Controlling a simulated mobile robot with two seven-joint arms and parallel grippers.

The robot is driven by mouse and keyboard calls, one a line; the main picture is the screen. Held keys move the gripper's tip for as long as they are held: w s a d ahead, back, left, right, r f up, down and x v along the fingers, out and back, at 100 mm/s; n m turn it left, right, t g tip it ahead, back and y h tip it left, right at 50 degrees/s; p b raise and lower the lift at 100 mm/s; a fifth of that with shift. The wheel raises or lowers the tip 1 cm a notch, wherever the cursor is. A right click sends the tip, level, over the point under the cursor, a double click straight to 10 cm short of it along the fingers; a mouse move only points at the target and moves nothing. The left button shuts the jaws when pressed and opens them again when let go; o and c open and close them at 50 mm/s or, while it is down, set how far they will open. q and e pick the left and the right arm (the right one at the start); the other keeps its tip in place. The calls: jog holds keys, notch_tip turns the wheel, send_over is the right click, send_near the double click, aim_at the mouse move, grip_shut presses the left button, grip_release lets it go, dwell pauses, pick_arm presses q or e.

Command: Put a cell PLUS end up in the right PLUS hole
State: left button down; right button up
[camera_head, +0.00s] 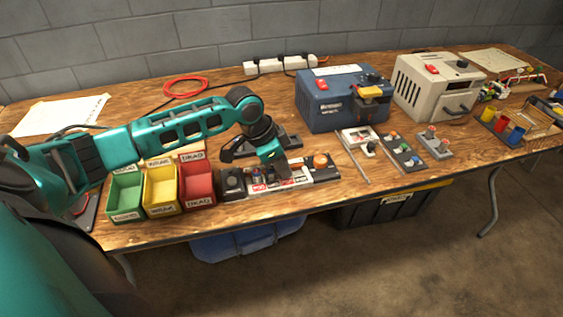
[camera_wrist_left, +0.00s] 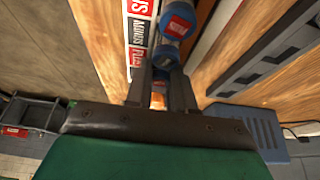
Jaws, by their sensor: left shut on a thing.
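My left gripper (camera_head: 284,171) is over the charger strip (camera_head: 322,170) at the front of the bench. In the left wrist view its two dark fingers (camera_wrist_left: 162,70) are shut on a blue cell (camera_wrist_left: 165,56). Blue and silver cylinder shapes with a red label (camera_wrist_left: 174,27) show just beyond the fingertips; I cannot tell whether they belong to the held cell. The strip's red, white and black label plate (camera_wrist_left: 138,30) runs beside the cell, with partly readable words. The holes are hidden by the gripper, and which end of the cell is up cannot be told.
Green (camera_head: 126,193), yellow (camera_head: 161,187) and red (camera_head: 197,184) bins stand left of the strip. A blue charger box (camera_head: 325,112) and a beige box (camera_head: 420,88) stand behind to the right. Small button panels (camera_head: 403,150) lie in front of them.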

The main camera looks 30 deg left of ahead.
pick_arm(q)
jog(key=c, duration=0.9)
grip_release()
pick_arm(e)
jog(key=shift+d, duration=0.1)
pick_arm(q)
jog(key=shift+f, duration=0.1)
jog(key=shift+r+p, duration=0.7)
jog(key=shift+p, duration=0.05)
jog(key=shift+r+p, duration=0.5)
jog(key=shift+p, duration=0.1)
jog(key=shift+r+p, duration=0.4)
jog(key=shift+p, duration=0.15)
jog(key=shift+r+p, duration=2)
jog(key=shift+p, duration=0.4)
pick_arm(e)
notch_tip(320, 180, up, 6)
jog(key=d, duration=0.1)
jog(key=shift+s+d+r+h, duration=0.15)
jog(key=shift+s+d+h, duration=0.1)
jog(key=shift+s+h, duration=0.2)
